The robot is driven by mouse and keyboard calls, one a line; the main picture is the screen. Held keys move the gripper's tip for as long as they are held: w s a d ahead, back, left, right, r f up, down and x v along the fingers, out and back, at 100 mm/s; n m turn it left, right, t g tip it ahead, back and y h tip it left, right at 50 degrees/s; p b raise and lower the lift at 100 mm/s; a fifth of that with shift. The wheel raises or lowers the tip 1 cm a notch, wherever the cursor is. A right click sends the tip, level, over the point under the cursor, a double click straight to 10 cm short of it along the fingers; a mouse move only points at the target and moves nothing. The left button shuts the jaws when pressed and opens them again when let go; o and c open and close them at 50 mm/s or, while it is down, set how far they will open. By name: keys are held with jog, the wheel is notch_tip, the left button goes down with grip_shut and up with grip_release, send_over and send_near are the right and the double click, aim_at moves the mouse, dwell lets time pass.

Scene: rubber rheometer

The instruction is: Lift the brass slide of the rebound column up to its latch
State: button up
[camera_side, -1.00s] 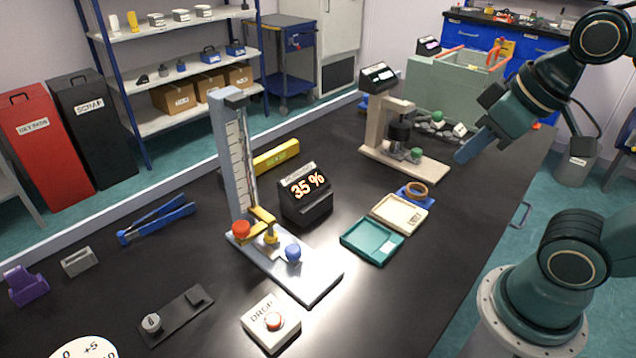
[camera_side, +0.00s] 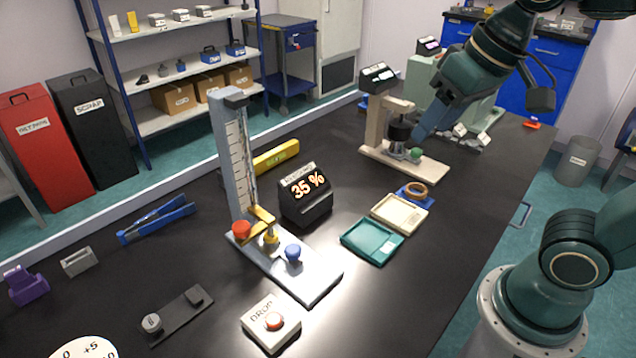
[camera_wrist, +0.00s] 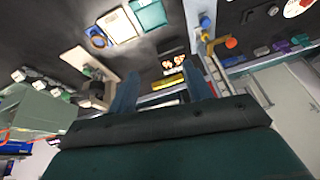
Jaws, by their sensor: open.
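The rebound column (camera_side: 229,150) is a tall grey upright with a marked scale, standing on a pale base plate (camera_side: 310,280). Its brass slide (camera_side: 260,217) sits low on the column, near the base, with a red knob (camera_side: 241,229) at its left end. The dark latch block (camera_side: 234,97) is at the column's top. My gripper (camera_side: 418,134) is far behind and right of the column, beside the beige press. In the wrist view my gripper's blue fingers (camera_wrist: 160,92) are apart with nothing between them, and the red knob (camera_wrist: 231,42) shows at upper right.
A display reading 35 % (camera_side: 306,193) stands right of the column. The beige press (camera_side: 378,125) is near my gripper. A teal tray (camera_side: 371,243), a cream tray (camera_side: 399,213) and a DROP button box (camera_side: 271,322) lie on the black bench. A yellow bar (camera_side: 276,156) lies behind the display.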

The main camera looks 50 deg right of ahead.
jog(key=w+a+r+m+g, duration=0.1)
jog(key=w+a+r+m, duration=0.1)
jog(key=w+a, duration=0.35)
jog(key=m+g, duration=0.4)
jog(key=m, duration=0.1)
send_over(240, 225)
notch_tip(240, 225, down, 7)
jog(key=shift+r, duration=0.15)
jog(key=shift+f, duration=6.9)
jog(key=shift+c, duration=0.4)
grip_shut()
